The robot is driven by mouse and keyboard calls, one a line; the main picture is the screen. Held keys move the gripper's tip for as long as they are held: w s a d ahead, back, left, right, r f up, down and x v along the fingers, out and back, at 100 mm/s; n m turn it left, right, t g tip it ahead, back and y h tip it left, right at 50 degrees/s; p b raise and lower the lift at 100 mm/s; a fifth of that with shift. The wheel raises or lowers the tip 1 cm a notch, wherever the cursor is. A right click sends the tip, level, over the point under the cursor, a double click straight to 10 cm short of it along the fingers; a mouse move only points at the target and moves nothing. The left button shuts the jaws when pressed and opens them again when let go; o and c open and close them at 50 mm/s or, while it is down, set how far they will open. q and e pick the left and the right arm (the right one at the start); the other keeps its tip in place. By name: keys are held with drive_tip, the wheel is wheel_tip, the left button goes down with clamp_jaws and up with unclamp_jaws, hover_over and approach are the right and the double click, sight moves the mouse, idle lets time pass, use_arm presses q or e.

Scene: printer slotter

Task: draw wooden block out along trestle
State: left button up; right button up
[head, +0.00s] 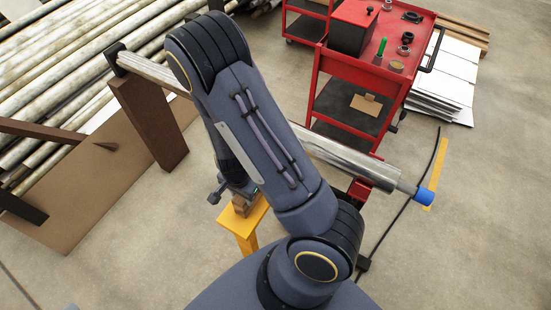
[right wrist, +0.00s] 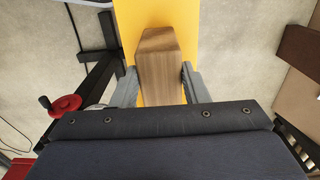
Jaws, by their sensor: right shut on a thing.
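The wooden block (right wrist: 168,62) is brown with visible grain and lies on the yellow trestle (right wrist: 190,15) in the right wrist view. My right gripper (right wrist: 159,80) is shut on the block, with one grey finger on each side of it. In the head view, the block (head: 240,206) shows small on top of the trestle (head: 245,230), just below my right gripper (head: 238,192). My right arm hides part of the trestle and the gripper there. My left gripper is not in view.
A long metal cylinder (head: 350,165) with a blue end (head: 424,196) runs behind my right arm. A red tool cart (head: 370,65) stands at the back right. Long pipes (head: 60,60) and a brown post (head: 150,120) are at left. Floor is clear at lower left.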

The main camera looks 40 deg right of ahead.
drive_tip(key=a, duration=0.3)
drive_tip(key=shift+s, duration=0.4)
drive_tip(key=o, duration=1)
drive_tip(key=shift+d, duration=0.1)
drive_tip(key=shift+r, duration=0.1)
wheel_tip(320, 180, up, 8)
drive_tip(key=p, duration=0.2)
drive_tip(key=shift+p, duration=0.3)
